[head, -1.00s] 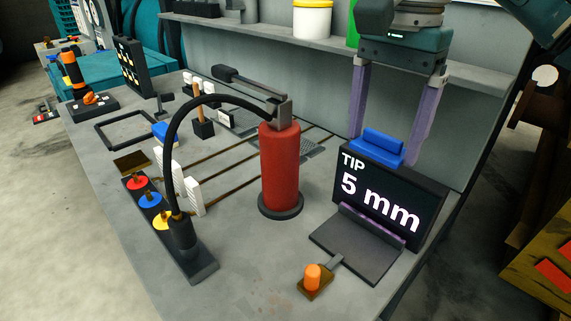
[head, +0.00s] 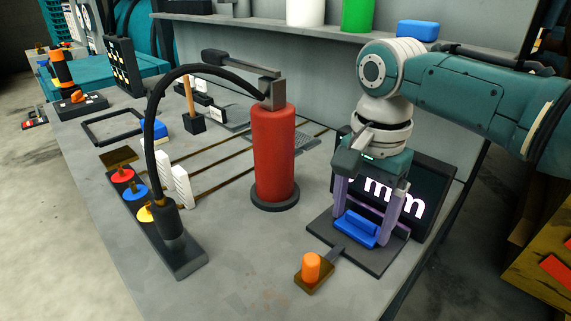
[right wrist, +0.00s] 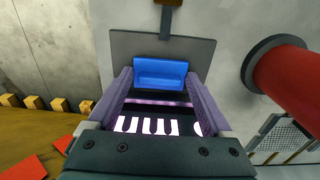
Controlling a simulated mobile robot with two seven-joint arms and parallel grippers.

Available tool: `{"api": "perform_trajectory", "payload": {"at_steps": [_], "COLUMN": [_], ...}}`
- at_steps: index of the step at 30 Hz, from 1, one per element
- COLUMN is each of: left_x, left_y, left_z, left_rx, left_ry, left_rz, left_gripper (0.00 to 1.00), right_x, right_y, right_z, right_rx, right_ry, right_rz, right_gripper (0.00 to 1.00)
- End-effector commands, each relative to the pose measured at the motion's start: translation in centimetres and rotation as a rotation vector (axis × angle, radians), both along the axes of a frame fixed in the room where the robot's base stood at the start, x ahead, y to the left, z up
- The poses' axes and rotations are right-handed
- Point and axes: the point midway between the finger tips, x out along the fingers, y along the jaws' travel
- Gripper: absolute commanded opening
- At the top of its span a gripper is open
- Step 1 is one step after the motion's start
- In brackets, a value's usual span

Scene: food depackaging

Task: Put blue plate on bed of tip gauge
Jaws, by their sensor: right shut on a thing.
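The blue plate (head: 355,231) is between the purple fingers of my right gripper (head: 363,226), which is shut on it. It is at the dark grey bed (head: 377,262) of the tip gauge, low over it or touching; I cannot tell which. The gauge's screen (head: 432,190) stands behind, partly hidden by my gripper. In the right wrist view the blue plate (right wrist: 160,73) lies between the fingertips (right wrist: 160,82), with the bed (right wrist: 197,48) around and beyond it. My left gripper is not in view.
A red cylinder (head: 274,155) with a lever and black hose stands left of the gauge. An orange knob (head: 311,267) on a small brown base sits in front of the bed. Another blue block (head: 417,30) lies on the shelf. The front middle of the table is clear.

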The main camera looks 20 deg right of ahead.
Motion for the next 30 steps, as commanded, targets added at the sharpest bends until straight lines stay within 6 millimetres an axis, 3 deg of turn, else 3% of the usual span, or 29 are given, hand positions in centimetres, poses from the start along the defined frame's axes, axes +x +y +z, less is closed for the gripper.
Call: {"api": "perform_trajectory", "payload": {"at_steps": [8, 9, 12, 22, 30], "left_x": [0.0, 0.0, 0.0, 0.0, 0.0], "left_y": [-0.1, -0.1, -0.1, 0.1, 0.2], "left_z": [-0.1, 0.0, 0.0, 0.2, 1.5], "left_rx": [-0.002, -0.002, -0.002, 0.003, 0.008], "left_ry": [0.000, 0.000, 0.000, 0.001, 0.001], "left_rz": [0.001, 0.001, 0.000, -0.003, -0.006], "left_gripper": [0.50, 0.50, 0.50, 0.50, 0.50], "right_x": [0.0, 0.0, 0.0, 0.0, 0.2], "right_y": [0.0, 0.0, 0.0, 0.0, 0.1], "right_z": [-0.3, -0.2, -0.2, 0.4, 5.7], "right_rx": [0.001, 0.000, 0.000, 0.000, 0.002], "right_ry": [0.000, 0.000, 0.000, -0.001, -0.005], "right_rz": [0.000, 0.000, 0.000, 0.000, 0.001], "right_gripper": [0.21, 0.88, 0.99, 1.00, 1.00]}}
